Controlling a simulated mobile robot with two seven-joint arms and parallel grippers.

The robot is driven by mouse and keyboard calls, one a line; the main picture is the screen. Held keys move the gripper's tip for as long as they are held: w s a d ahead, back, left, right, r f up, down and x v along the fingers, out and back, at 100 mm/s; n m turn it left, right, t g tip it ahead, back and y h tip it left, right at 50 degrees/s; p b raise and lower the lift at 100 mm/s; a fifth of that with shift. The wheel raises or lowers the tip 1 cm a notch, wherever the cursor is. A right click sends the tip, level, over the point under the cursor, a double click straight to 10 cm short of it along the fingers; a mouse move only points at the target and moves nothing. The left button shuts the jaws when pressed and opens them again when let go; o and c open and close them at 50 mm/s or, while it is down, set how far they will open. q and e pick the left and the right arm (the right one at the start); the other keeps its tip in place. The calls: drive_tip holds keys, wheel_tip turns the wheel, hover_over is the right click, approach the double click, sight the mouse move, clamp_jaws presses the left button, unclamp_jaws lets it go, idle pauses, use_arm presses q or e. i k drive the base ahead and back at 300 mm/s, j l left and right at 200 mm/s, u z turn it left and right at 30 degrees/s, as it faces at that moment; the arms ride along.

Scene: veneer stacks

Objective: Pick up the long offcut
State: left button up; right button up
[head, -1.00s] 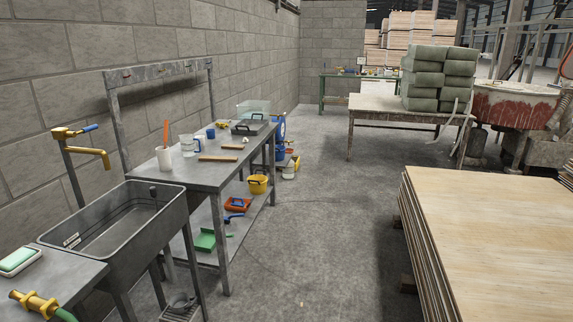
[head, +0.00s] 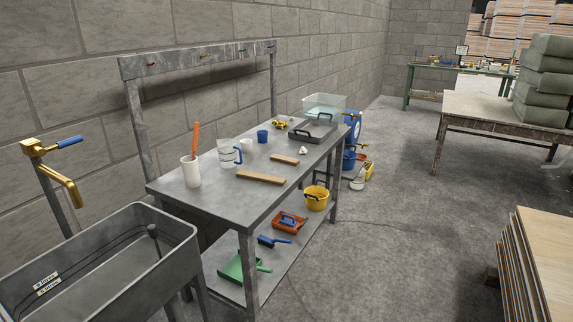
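The long offcut (head: 261,177) is a narrow strip of light brown wood lying flat on the grey metal workbench (head: 203,201), near its front edge. A shorter wooden piece (head: 285,159) lies behind it on the same top. A clear measuring jug (head: 229,153) with a blue handle stands to the left of the long offcut. A white cup (head: 190,172) holding an orange-handled tool stands farther left. Neither of my grippers shows in the head view.
A deep grey sink (head: 171,227) with a brass tap (head: 54,177) stands at the near left. The bench's lower shelf holds a yellow bucket (head: 316,197) and a green dustpan (head: 239,269). A stack of veneer sheets (head: 548,250) is at the right. Open floor lies between.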

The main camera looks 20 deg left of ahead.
sight(267, 179)
drive_tip(key=i+u, duration=0.15)
drive_tip(key=i, duration=0.4)
drive_tip(key=i+l+u, duration=0.15)
drive_tip(key=i, duration=0.35)
drive_tip(key=i+l+u, duration=0.15)
drive_tip(key=i, duration=0.35)
